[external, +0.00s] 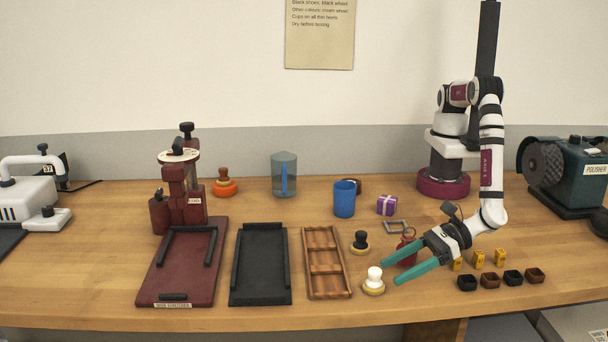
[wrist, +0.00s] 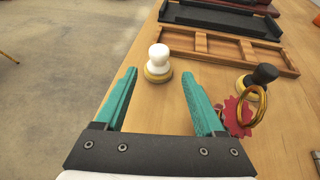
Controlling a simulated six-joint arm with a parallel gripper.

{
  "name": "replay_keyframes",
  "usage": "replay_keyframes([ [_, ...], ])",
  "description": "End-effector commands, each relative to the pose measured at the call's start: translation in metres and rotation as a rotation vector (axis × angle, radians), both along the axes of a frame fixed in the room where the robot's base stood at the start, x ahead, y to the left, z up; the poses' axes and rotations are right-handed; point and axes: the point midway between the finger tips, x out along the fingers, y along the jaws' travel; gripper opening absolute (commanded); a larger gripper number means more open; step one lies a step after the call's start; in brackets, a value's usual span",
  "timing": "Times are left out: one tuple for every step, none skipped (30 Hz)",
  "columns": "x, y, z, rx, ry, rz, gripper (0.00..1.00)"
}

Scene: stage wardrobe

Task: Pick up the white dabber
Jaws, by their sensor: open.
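The white dabber (external: 374,281) stands upright on the table near the front edge, with a white knob on a yellowish round base. In the wrist view the white dabber (wrist: 158,63) is just beyond the fingertips, roughly midway between their lines. My gripper (external: 390,272) is open and empty, its two teal fingers pointing left toward the dabber. In the wrist view my gripper (wrist: 160,78) shows a clear gap between its fingers. A black dabber (external: 360,242) stands behind the white one, and this black dabber also shows at the right in the wrist view (wrist: 263,75).
A wooden compartment tray (external: 327,290) and a black tray (external: 260,296) lie to the left. Small dark cups (external: 490,281) and yellow tins (external: 478,258) stand right of my gripper.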

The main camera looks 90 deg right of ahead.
Motion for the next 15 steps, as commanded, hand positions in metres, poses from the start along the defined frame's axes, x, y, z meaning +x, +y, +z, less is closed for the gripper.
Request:
replay_keyframes([
  [0.009, 0.001, -0.005, 0.0, 0.0, -0.003, 0.71],
  [0.014, 0.002, -0.009, -0.002, 0.001, -0.004, 0.71],
  [0.022, 0.004, -0.013, -0.002, 0.0, -0.004, 0.71],
  [0.026, 0.006, -0.015, -0.001, 0.0, -0.003, 0.71],
  [0.031, 0.007, -0.017, 0.0, 0.0, -0.003, 0.71],
  [0.036, 0.008, -0.019, 0.0, 0.001, -0.002, 0.71],
  [0.039, 0.008, -0.02, -0.001, 0.001, -0.002, 0.71],
  [0.041, 0.009, -0.021, 0.0, 0.001, -0.002, 0.71],
  [0.042, 0.009, -0.021, 0.0, 0.001, -0.002, 0.71],
  [0.042, 0.009, -0.021, 0.0, 0.001, -0.001, 0.71],
  [0.042, 0.009, -0.021, 0.0, 0.001, -0.001, 0.71],
  [0.042, 0.009, -0.021, 0.0, 0.001, -0.001, 0.71],
  [0.042, 0.009, -0.021, 0.0, 0.001, -0.001, 0.71],
  [0.042, 0.009, -0.021, 0.0, 0.001, -0.001, 0.71],
  [0.042, 0.009, -0.021, 0.0, 0.001, -0.001, 0.66],
])
